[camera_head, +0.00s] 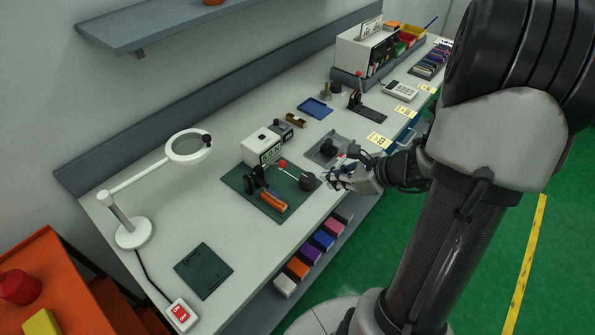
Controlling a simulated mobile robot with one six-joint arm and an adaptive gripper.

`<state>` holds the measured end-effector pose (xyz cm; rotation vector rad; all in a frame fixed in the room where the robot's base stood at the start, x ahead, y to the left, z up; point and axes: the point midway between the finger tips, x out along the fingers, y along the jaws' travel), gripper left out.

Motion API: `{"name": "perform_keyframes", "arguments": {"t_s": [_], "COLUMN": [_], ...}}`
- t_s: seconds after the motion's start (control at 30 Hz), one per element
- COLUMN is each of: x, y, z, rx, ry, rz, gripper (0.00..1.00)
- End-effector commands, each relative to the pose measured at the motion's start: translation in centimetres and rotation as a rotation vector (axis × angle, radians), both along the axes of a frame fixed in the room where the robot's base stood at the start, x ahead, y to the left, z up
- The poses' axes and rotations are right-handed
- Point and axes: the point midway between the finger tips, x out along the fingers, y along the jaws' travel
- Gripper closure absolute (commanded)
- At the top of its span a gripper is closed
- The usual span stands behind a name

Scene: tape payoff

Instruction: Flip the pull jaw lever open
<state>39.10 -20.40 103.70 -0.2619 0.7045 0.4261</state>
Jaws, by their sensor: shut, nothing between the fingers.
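My gripper (338,178) is shut and empty, low over the front part of the bench and just right of the dark green fixture plate (238,181). A lever with a red ball knob (282,163) stands on that plate, beside a black round part (308,181). A second small red knob (341,156) shows right at my gripper, in front of a grey plate with a black part (326,150). I cannot tell which of these is the pull jaw lever. My gripper partly hides this area, and whether it touches the knob is unclear.
A blue tray (315,108) lies behind. Another red-knobbed lever (359,74) stands farther back. A white magnifier lamp (133,232) is at left. The bench is clear between lamp and plate.

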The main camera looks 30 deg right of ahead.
Motion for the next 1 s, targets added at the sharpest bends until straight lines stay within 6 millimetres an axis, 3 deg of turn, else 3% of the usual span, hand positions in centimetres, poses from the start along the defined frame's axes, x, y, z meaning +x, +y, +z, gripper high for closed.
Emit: {"name": "perform_keyframes", "arguments": {"t_s": [0.27,0.63,0.77,1.0], "x": [1.6,6.9,8.5,9.6], "y": [0.8,3.1,4.0,4.7], "z": [-2.0,-7.3,-5.5,-4.5], "rx": [0.000,-0.001,-0.005,-0.002], "ry": [0.002,0.001,-0.004,-0.001], "rz": [0.004,0.007,0.007,0.003], "gripper": [1.00,1.00,1.00,1.00]}}
